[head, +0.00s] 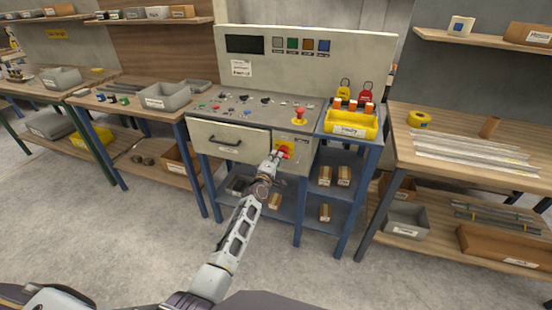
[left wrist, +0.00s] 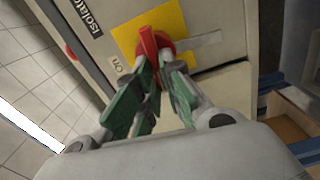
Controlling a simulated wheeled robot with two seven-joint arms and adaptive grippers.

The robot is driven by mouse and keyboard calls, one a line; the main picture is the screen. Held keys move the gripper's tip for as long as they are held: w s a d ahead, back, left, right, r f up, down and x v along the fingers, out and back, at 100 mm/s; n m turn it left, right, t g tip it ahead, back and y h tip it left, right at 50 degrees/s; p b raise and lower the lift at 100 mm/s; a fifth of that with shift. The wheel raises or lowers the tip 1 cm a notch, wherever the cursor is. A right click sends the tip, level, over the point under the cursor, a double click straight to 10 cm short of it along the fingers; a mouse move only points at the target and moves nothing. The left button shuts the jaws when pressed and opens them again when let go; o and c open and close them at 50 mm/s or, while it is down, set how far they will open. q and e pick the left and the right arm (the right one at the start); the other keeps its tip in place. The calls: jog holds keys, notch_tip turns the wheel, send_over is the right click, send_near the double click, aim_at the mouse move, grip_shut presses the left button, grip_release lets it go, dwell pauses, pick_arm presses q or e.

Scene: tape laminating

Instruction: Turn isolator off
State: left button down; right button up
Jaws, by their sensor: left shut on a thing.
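The isolator is a red rotary handle (left wrist: 150,46) on a yellow plate (left wrist: 183,30), on the front of the grey control cabinet. An "Isolator" label (left wrist: 84,14) and the word "On" show beside the plate in the left wrist view. In the head view the red handle (head: 284,150) sits below the red emergency button. My left gripper (head: 278,155) reaches the handle from the front. In the left wrist view its green-padded fingers (left wrist: 155,66) are closed around the handle's red bar. The fingertips hide part of the handle. My right gripper is not in view.
The control panel (head: 262,107) carries several knobs and a red mushroom button (head: 299,114). A drawer (head: 228,138) is left of the isolator. A yellow bin (head: 350,122) stands on the blue stand to the right. Benches flank both sides; the floor in front (head: 330,265) is clear.

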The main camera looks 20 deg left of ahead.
pick_arm(q)
jog(key=shift+f+n, duration=0.15)
jog(key=shift+n, duration=0.55)
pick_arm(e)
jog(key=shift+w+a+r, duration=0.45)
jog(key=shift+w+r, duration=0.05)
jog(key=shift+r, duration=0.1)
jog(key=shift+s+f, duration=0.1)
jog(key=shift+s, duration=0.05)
pick_arm(q)
jog(key=c, duration=1.5)
grip_release()
jog(key=shift+c, duration=0.2)
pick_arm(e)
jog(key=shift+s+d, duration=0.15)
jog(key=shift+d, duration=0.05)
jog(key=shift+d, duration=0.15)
pick_arm(q)
jog(key=shift+s, duration=0.15)
jog(key=s, duration=0.7)
jog(key=shift+a, duration=0.15)
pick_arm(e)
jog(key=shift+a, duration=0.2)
